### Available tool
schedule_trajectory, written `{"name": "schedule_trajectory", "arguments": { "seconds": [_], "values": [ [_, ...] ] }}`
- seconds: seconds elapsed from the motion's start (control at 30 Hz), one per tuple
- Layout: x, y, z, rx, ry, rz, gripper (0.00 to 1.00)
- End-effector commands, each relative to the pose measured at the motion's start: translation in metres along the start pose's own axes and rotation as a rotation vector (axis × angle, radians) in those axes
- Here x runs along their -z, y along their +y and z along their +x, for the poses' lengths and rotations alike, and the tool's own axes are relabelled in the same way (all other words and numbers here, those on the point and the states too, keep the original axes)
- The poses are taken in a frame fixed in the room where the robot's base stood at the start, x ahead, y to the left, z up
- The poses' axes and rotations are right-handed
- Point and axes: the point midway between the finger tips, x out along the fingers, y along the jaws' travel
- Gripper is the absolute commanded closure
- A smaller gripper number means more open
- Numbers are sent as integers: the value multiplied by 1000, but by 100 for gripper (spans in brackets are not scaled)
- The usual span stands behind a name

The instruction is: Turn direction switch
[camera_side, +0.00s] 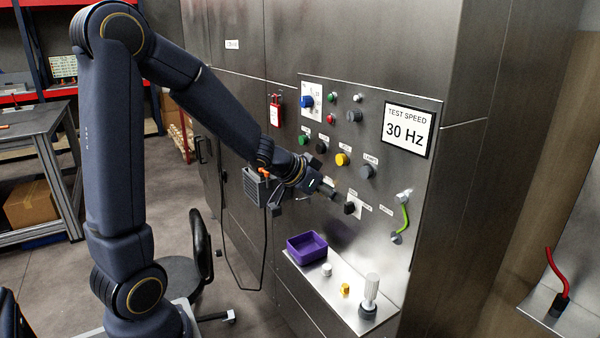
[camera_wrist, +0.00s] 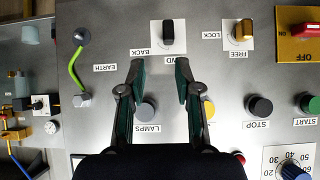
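The direction switch (camera_wrist: 168,33) is a black knob on a white plate, with BACK and partly covered FWD labels beside it in the wrist view. Its handle lies along the picture's vertical. In the side view the black knob (camera_side: 349,208) sticks out of the metal panel, just right of my gripper (camera_side: 322,188). In the wrist view my gripper (camera_wrist: 159,68) is open, with nothing between its two fingers. The fingertips point toward the switch but end short of it in the picture. One finger covers part of the FWD label.
A LOCK/FREE switch (camera_wrist: 243,31) sits beside it, then a red handle on a yellow plate (camera_wrist: 304,33). A green cable (camera_side: 405,217) is at the panel's right. Several buttons (camera_side: 342,160) are above. A shelf below holds a purple bin (camera_side: 307,247) and a tall knob (camera_side: 371,290).

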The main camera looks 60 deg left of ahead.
Motion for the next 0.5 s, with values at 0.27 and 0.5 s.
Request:
{"name": "schedule_trajectory", "arguments": {
  "seconds": [0.27,0.5],
  "values": [
    [-10,-10,17,13,-22,-26,67],
    [-11,-10,50,12,-23,-25,67]
  ]
}}
